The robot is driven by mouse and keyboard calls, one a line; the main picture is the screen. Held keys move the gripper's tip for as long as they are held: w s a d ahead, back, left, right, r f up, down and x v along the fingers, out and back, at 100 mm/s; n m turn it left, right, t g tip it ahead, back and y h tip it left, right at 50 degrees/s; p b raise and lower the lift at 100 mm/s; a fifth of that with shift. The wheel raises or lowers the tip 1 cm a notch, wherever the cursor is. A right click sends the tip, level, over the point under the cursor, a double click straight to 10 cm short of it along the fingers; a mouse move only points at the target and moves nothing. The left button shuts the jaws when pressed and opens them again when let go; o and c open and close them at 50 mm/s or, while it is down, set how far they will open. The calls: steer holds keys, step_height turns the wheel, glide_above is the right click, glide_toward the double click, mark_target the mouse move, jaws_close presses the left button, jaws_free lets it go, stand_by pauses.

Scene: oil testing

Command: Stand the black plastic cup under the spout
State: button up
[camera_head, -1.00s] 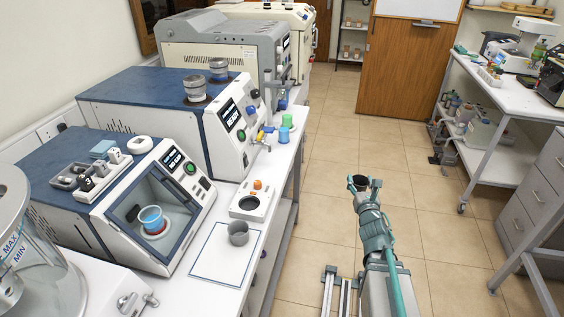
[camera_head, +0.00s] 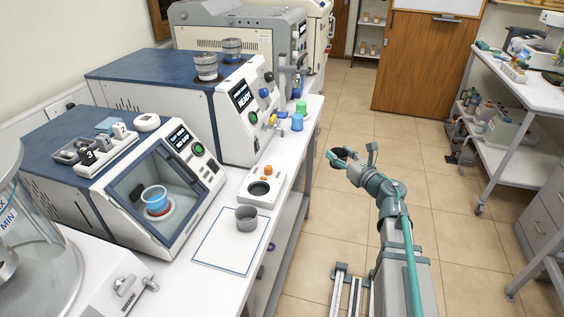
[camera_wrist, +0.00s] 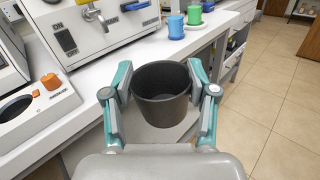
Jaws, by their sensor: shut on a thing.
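My gripper (camera_wrist: 160,98) is shut on the black plastic cup (camera_wrist: 160,110), with one finger on each side of its wall. The cup is upright, with its open mouth facing up, and looks empty. In the head view my gripper (camera_head: 355,162) and the dark cup (camera_head: 340,155) are over the aisle, right of the bench. A small metal spout (camera_head: 272,120) sticks out of the front of the blue-topped machine with the READY display. The cup is apart from the spout, to its right and nearer the camera.
A blue cup (camera_head: 297,122) and a green cup (camera_head: 301,108) stand at the bench edge near the spout. A grey cup (camera_head: 246,220) stands on a blue-outlined white mat (camera_head: 222,250). A white device with an orange knob (camera_head: 267,170) stands between mat and machine.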

steer(key=s+a+f+n+g+y, duration=0.2)
steer(key=a+n+g+y, duration=0.2)
steer(key=a, duration=0.1)
steer(key=p+x, duration=0.2)
steer(key=x, duration=1.1)
steer(key=shift+w+a+p, duration=0.15)
steer(key=shift+a+p, duration=0.2)
steer(key=shift+a, duration=0.05)
steer(key=p+x, duration=0.1)
steer(key=x, duration=0.3)
steer(key=shift+d+f, duration=0.15)
steer(key=shift+f, duration=0.35)
steer(key=shift+s+f, duration=0.2)
steer(key=shift+f, duration=0.25)
steer(key=o, duration=1)
steer(key=shift+r, duration=0.1)
